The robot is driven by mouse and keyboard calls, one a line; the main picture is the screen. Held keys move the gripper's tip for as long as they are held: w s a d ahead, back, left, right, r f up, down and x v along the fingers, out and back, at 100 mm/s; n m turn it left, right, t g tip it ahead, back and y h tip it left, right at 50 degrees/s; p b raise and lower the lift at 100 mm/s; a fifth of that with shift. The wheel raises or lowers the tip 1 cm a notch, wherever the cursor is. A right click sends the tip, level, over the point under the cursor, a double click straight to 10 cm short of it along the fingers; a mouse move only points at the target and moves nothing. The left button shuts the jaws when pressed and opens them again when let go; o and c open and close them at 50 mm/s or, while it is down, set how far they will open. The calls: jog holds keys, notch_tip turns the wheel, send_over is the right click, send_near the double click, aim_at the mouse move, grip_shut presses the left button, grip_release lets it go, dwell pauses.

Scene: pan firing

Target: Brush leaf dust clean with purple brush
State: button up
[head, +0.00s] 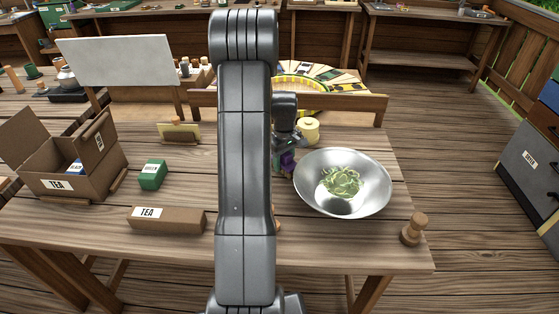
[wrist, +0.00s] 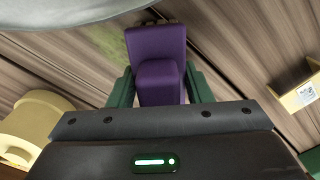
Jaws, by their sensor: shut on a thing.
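My gripper (head: 287,148) is over the table, just left of the metal pan and partly hidden by my arm. In the wrist view its green fingers (wrist: 158,88) are shut on the purple brush (wrist: 155,48). The brush also shows as a small purple patch in the head view (head: 287,161). A faint green patch of leaf dust (wrist: 108,42) lies on the wooden table beside the brush, to its left in the wrist view. Whether the brush touches the table cannot be told.
The shiny pan (head: 375,187) holds green leaves (head: 341,182); its rim shows in the wrist view (wrist: 70,8). A yellow canister (head: 309,130) stands behind. A card stand (head: 179,132), green box (head: 152,175) and tea box (head: 168,219) are left. A wooden stamp-like piece (head: 413,230) is right.

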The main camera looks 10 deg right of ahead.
jog(key=shift+s+d, duration=0.35)
jog(key=shift+d, duration=0.85)
jog(key=shift+s+d, duration=0.35)
jog(key=shift+d, duration=0.8)
jog(key=shift+s+d, duration=0.35)
jog(key=shift+d, duration=0.85)
jog(key=shift+s+d+f, duration=0.1)
jog(key=shift+s+d, duration=0.05)
jog(key=shift+d, duration=0.55)
jog(key=c, duration=0.4)
jog(key=shift+f, duration=0.15)
jog(key=shift+a+b, duration=0.3)
jog(key=shift+a, duration=0.95)
jog(key=shift+w+a+r, duration=0.1)
jog(key=shift+w+a, duration=0.2)
jog(key=shift+a, duration=0.45)
jog(key=shift+w+a+r, duration=0.1)
jog(key=shift+w+a, duration=0.25)
jog(key=shift+a, duration=0.35)
jog(key=shift+w+a, duration=0.3)
jog(key=shift+a, duration=0.45)
jog(key=shift+w+a, duration=0.25)
jog(key=shift+a, duration=0.6)
jog(key=shift+w+a, duration=0.2)
jog(key=shift+a, duration=0.6)
jog(key=shift+d, duration=0.1)
